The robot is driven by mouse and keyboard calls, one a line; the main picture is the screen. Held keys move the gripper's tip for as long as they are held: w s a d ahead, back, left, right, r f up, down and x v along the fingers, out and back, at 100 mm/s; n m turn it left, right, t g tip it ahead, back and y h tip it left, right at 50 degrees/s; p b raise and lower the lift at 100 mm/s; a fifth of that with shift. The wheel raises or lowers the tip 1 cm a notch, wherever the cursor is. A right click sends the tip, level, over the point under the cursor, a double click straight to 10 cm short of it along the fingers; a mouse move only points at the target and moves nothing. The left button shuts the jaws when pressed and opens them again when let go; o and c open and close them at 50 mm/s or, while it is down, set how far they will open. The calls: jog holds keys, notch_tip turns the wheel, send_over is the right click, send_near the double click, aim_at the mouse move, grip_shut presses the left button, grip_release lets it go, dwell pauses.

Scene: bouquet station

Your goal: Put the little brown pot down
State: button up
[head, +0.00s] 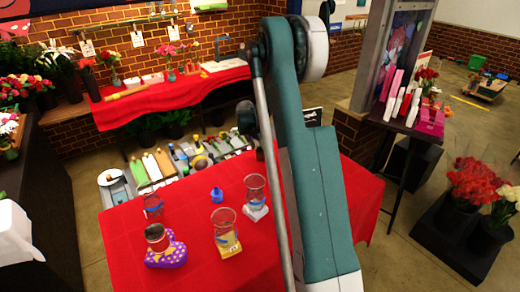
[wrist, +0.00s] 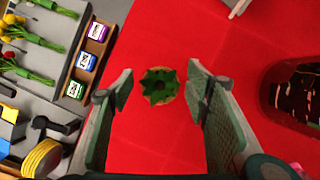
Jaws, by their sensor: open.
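In the wrist view, a little brown pot (wrist: 153,97) with a spiky green plant in it is seen from above, over the red cloth (wrist: 165,35). It looks upright and seems to rest on the cloth. My gripper (wrist: 161,88) is open, with one finger on each side of the pot. Red cloth shows between the pot and both fingers, so they look apart from it. In the head view my arm covers the spot, and neither the gripper nor this pot shows.
A dark-filled container (wrist: 296,95) stands close at the right in the wrist view. Trays of supplies (head: 150,168) lie behind.

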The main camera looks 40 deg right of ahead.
jog(key=shift+r, duration=0.2)
jog(key=v, duration=1.2)
dwell(0.9)
jog(key=s+a+r+m+t+y, duration=0.1)
jog(key=s+a+r+m, duration=0.4)
jog(key=s+a+r, duration=0.45)
jog(key=s+a+r+m+t+y, duration=0.15)
jog(key=s+a+r+m, duration=0.45)
jog(key=a, duration=0.6)
jog(key=s+a+m+t, duration=0.1)
jog(key=s+a+m, duration=0.3)
jog(key=s, duration=0.5)
jog(key=s+a+f+m+t+y, duration=0.1)
jog(key=s+a+m, duration=0.2)
jog(key=s+a, duration=0.4)
jog(key=s+a+m+t, duration=0.1)
jog(key=s+a+m, duration=0.3)
jog(key=s, duration=0.8)
jog(key=shift+a+f+m+y, duration=0.2)
jog(key=shift+a+m+y, duration=0.15)
jog(key=shift+a, duration=0.5)
